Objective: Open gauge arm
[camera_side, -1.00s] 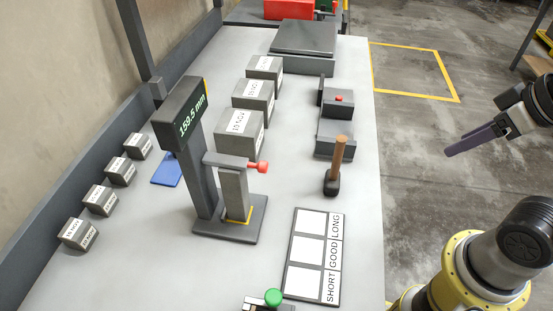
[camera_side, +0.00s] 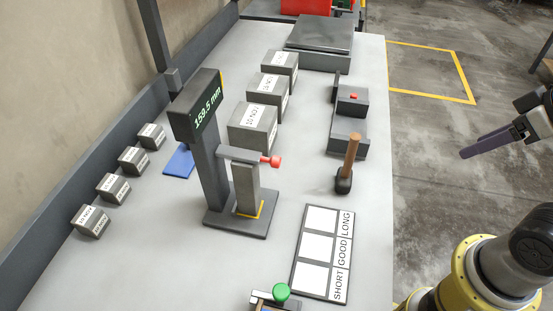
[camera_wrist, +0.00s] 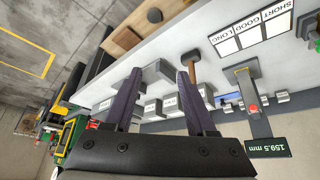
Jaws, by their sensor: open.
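The gauge stands on the bench in the side view, with a dark post, a base (camera_side: 222,222) and a display (camera_side: 195,106) reading 159.5 mm. Its grey gauge arm (camera_side: 243,155) lies level across the top of an upright grey block (camera_side: 246,188) and ends in a red knob (camera_side: 275,161). In the wrist view the red knob (camera_wrist: 253,108) and display (camera_wrist: 268,147) show at the right. My gripper (camera_side: 464,154) is open and empty, off the bench's right side and well away from the knob. Its two purple fingers (camera_wrist: 159,76) show apart in the wrist view.
A mallet (camera_side: 348,166) stands right of the gauge, and a SHORT/GOOD/LONG board (camera_side: 319,290) lies nearer the front. Three larger blocks (camera_side: 252,127) stand behind the gauge and several small blocks (camera_side: 90,221) at left. A green button (camera_side: 281,291) is at the front.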

